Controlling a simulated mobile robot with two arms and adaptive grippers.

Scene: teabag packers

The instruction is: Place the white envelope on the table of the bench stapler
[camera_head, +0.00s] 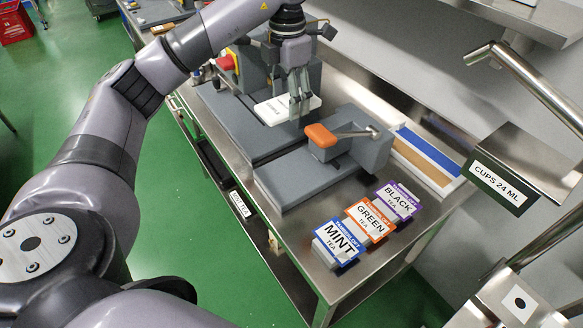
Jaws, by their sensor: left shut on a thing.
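I cannot tell which machine is the bench stapler. My right gripper is not in view.
MINT (338,241), GREEN (370,220) and BLACK (399,201) tea packs lie at the near end of the steel table (345,277). A blue-and-tan tray (428,158) lies behind. A metal box labelled CUPS 24 ML (533,163) stands at right.

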